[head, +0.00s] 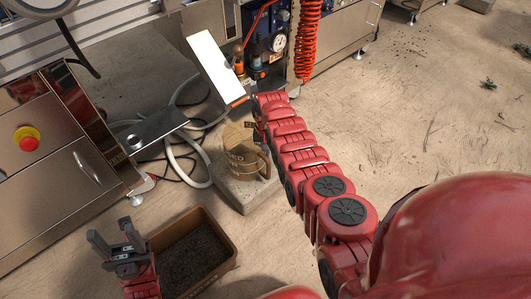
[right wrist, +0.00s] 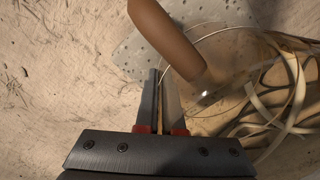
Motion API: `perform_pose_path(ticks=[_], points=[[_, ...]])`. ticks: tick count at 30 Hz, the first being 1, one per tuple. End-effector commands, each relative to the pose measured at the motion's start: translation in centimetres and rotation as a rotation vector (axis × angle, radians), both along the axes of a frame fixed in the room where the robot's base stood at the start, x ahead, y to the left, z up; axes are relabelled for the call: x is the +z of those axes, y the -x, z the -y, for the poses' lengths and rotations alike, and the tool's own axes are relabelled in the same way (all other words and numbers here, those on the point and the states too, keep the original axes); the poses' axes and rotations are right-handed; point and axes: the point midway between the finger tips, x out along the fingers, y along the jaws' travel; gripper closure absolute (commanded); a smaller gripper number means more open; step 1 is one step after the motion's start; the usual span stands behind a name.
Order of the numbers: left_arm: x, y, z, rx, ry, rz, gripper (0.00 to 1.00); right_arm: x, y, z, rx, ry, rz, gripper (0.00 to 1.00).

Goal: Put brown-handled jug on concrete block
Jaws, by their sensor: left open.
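The brown-handled jug (head: 243,161), a see-through tan vessel with dark lettering, appears over the concrete block (head: 236,195) in the head view; I cannot tell whether it rests there. In the right wrist view a thick brown handle (right wrist: 165,38) crosses beside the fingertips, and a curved rim lies to their right. My right gripper (right wrist: 162,75) has its fingers close together at that rim; whether they grip it is unclear. The grey pitted block (right wrist: 140,55) shows behind. My left gripper (head: 115,240) is open and empty, left of the block.
A brown crate of dark soil (head: 230,246) stands between my left gripper and the block. A steel cabinet (head: 55,170) is at left, with pale hoses (head: 190,165) on the floor behind the block. A red coiled hose (head: 307,40) hangs behind. The floor at right is open.

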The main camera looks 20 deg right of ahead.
Motion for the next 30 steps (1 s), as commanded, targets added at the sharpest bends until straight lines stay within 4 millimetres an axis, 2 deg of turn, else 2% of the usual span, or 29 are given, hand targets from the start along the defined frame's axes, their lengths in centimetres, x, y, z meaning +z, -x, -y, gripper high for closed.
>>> perform_pose_path(ticks=[4, 6, 9, 18, 22, 24, 27, 30], points=[[0.4, 0.2, -0.1, -0.004, 0.01, 0.019, 0.5, -0.1, 0.0, 0.0, 0.0, 0.0, 0.001, 1.0], [0.4, 0.2, -0.1, -0.003, 0.01, 0.017, 0.5, -0.1, 0.0, 0.0, 0.0, 0.0, 0.001, 0.83], [0.4, 0.1, -0.1, -0.003, 0.009, 0.016, 0.5, -0.1, 0.0, 0.0, 0.0, 0.0, 0.0, 0.66], [0.3, 0.1, -0.1, -0.002, 0.007, 0.012, 0.5, -0.1, 0.0, 0.0, 0.0, 0.0, 0.0, 0.66], [-0.7, -0.3, 0.1, 0.007, -0.016, -0.032, 0.5, 0.3, 0.0, 0.0, 0.0, 0.0, 0.0, 0.66], [-0.7, -0.7, 0.0, 0.023, -0.028, -0.087, 0.5, 2.1, 0.0, 0.0, 0.0, 0.0, 0.001, 0.66], [-2.0, -0.8, -0.1, 0.049, -0.05, -0.187, 0.5, 4.6, 0.0, 0.0, 0.0, 0.0, 0.001, 0.66], [-0.9, -0.6, -0.6, 0.053, -0.021, -0.164, 0.5, 6.5, -0.1, 0.0, 0.001, 0.0, 0.004, 0.66]])
